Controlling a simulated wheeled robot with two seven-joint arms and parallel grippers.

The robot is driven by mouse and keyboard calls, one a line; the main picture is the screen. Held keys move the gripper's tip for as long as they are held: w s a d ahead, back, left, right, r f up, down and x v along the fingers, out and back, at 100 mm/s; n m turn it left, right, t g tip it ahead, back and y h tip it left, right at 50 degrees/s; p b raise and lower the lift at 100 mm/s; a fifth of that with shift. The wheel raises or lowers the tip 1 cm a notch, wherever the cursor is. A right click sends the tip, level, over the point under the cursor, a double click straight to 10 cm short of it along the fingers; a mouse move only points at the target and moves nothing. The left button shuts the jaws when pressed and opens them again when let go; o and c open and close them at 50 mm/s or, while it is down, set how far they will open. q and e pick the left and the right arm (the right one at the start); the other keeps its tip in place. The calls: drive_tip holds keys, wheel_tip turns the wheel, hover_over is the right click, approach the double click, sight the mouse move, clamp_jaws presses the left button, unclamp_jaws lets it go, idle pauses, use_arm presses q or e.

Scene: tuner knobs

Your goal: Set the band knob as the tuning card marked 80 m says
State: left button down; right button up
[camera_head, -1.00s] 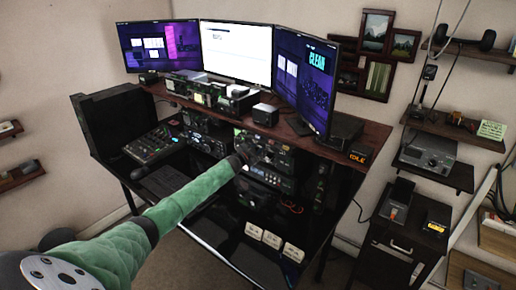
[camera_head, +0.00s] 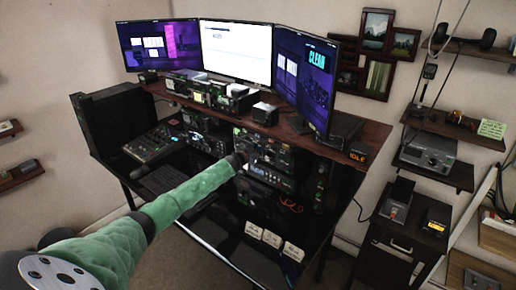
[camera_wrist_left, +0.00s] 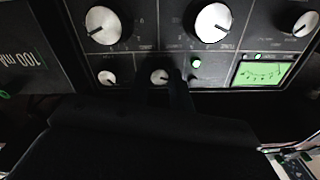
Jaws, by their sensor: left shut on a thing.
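My left gripper (camera_wrist_left: 163,95) is at the front of the black radio panel (camera_wrist_left: 150,50). Its dark fingers are shut on a small silver knob (camera_wrist_left: 160,76) in the lower row, whose pointer mark points left. The panel lettering is too small to read, so I cannot tell whether this is the band knob. In the head view the radio (camera_head: 268,150) stands under the desk shelf, and my left forearm hides part of it and the fingertips. Several white cards (camera_head: 272,239) lie at the desk's front edge; their markings are unreadable. My right gripper is out of view.
In the wrist view, large silver knobs (camera_wrist_left: 103,25) and (camera_wrist_left: 213,22) sit above, another small knob (camera_wrist_left: 106,77) left, and a green meter (camera_wrist_left: 262,73) right. A small orange display (camera_head: 358,156) stands on the shelf's right end, below the right monitor (camera_head: 305,85).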

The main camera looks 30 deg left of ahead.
use_arm(q)
drive_tip(key=shift+f, duration=0.15)
drive_tip(key=c, duration=1.3)
unclamp_jaws()
drive_tip(key=shift+a, duration=0.1)
drive_tip(key=shift+o, duration=0.2)
drive_tip(key=shift+s, duration=0.1)
drive_tip(key=s+b, duration=0.3)
drive_tip(key=s, duration=0.4)
drive_tip(key=shift+s+a, duration=0.3)
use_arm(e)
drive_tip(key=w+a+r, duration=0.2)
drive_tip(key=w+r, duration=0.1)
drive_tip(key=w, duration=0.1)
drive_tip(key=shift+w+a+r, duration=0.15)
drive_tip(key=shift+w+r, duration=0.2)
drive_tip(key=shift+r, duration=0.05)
